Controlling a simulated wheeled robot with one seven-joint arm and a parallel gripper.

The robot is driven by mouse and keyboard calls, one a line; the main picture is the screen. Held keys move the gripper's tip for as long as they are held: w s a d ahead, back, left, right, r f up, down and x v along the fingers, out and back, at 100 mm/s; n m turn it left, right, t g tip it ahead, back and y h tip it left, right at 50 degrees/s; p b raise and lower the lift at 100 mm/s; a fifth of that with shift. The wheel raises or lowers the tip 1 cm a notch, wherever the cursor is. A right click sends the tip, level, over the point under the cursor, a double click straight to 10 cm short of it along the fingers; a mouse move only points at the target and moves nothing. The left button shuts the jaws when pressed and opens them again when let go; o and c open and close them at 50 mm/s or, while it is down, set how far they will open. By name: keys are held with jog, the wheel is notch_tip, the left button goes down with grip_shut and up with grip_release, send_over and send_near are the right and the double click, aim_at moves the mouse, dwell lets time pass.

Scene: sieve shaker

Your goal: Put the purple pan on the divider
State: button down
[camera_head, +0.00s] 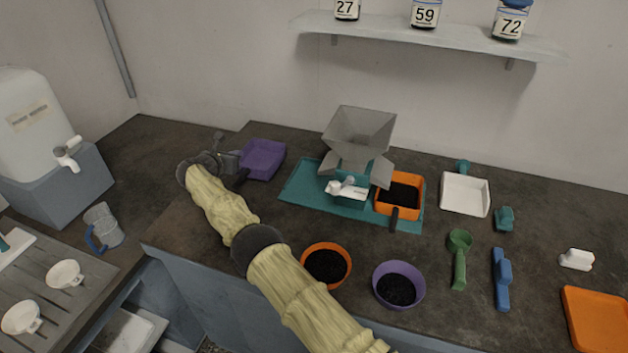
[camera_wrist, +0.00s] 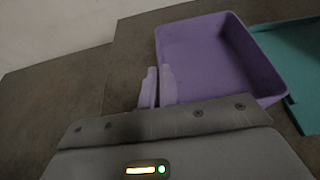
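The purple pan (camera_head: 264,158) rests at the back of the counter, left of the divider. It also shows in the wrist view (camera_wrist: 215,55). Its dark handle (camera_head: 240,179) points toward the front left. The divider (camera_head: 360,130) is a grey hopper with sloping chutes on a teal base (camera_head: 305,183). An orange pan (camera_head: 401,193) with dark grains is at its right side. My gripper (camera_head: 236,163) is at the purple pan's left side. In the wrist view its pale fingers (camera_wrist: 158,88) are close together at the pan's near left wall; whether they grip it is unclear.
Orange (camera_head: 326,265) and purple (camera_head: 398,286) bowls of dark grains stand near the front edge, close to my arm. A white pan (camera_head: 465,194), green scoop (camera_head: 459,258) and blue tool (camera_head: 501,279) lie to the right. A shelf (camera_head: 430,35) with jars hangs above.

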jog(key=shift+r+p, duration=0.2)
jog(key=shift+p, duration=0.3)
jog(key=shift+d+r+p, duration=0.15)
jog(key=shift+d+p, duration=0.15)
jog(key=shift+p, duration=0.55)
jog(key=d+p, duration=0.2)
jog(key=p, duration=0.1)
jog(key=shift+s, duration=0.4)
jog(key=shift+s+d+p, duration=0.25)
jog(key=shift+d+p, duration=0.35)
jog(key=shift+p, duration=0.1)
jog(key=shift+s+d+f, duration=0.1)
jog(key=shift+s+d, duration=0.5)
jog(key=shift+d, duration=1)
jog(key=shift+s+d+f, duration=0.1)
jog(key=shift+s+d, duration=0.45)
jog(key=shift+d, duration=1.1)
jog(key=shift+s+d+f, duration=0.1)
jog(key=shift+s+d, duration=0.5)
jog(key=shift+d, duration=1)
jog(key=shift+d, duration=0.1)
